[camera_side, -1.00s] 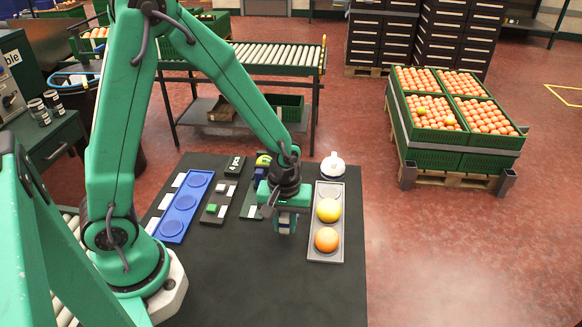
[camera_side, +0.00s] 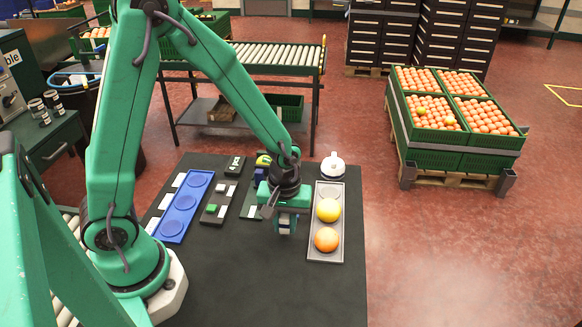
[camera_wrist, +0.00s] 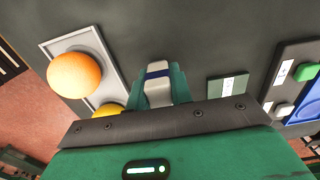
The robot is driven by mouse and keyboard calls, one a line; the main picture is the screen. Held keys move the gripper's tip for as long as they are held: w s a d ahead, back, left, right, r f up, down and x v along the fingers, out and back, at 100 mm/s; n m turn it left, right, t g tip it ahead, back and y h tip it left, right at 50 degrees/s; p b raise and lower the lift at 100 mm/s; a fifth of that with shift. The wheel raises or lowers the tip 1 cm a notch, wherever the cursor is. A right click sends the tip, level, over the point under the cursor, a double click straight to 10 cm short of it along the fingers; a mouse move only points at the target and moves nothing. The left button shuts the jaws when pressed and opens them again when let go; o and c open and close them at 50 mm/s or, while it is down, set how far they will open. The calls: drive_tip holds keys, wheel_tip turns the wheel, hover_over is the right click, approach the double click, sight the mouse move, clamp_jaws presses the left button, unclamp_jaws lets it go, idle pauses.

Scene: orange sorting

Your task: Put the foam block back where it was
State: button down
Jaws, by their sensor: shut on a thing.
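My gripper (camera_side: 286,228) is over the dark mat, just left of the grey tray. It is shut on the foam block (camera_wrist: 158,88), a pale block with a dark blue band, between its green fingers in the wrist view. In the side view the block is small and mostly hidden by the gripper; its height above the mat is hard to tell. A dark green plate with a white label (camera_wrist: 229,88) lies on the mat to the right in the wrist view, apart from the block. In the side view this plate (camera_side: 251,212) is partly behind my gripper.
The grey tray (camera_side: 325,257) holds a yellow fruit (camera_side: 328,210) and an orange (camera_side: 326,240). A white-topped item (camera_side: 333,167) stands behind it. The front mat (camera_side: 265,285) is clear.

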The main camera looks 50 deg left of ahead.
drive_tip(key=shift+f, duration=0.55)
idle(0.4)
drive_tip(key=c, duration=0.8)
unclamp_jaws()
drive_tip(key=shift+o, duration=0.2)
drive_tip(key=shift+r, duration=0.2)
drive_tip(key=shift+r, duration=3.75)
drive_tip(key=shift+r, duration=0.1)
